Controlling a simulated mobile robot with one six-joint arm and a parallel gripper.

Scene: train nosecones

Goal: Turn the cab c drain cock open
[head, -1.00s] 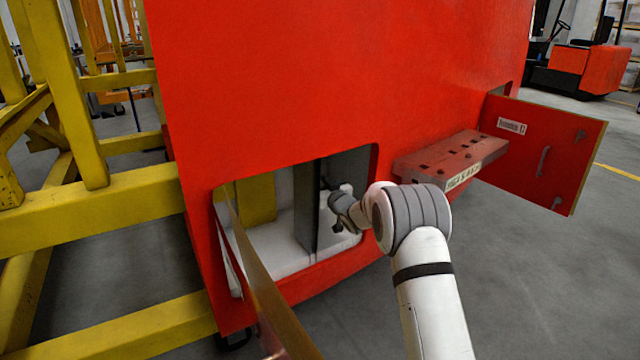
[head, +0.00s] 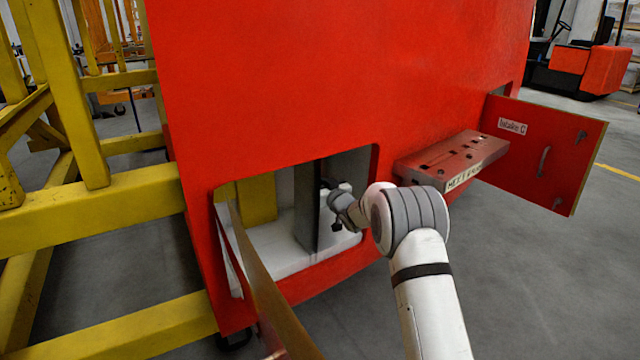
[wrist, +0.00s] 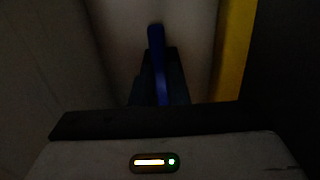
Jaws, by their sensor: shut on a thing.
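A blue lever (wrist: 157,48), which I take to be the drain cock's handle, stands upright in the dim wrist view against a pale surface. My gripper (wrist: 160,88) has its dark fingers on either side of the lever's lower part and is shut on it. In the head view my gripper reaches into the open bay low in the red nosecone (head: 260,95). The fingertips and the lever are hidden there by my wrist and the dark upright panel (head: 308,220). The cock's body and its label cannot be made out.
The bay has a white floor (head: 280,262) and a yellow block (head: 256,200). Its open door (head: 262,285) swings out at lower left. Yellow framing (head: 90,205) stands left.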

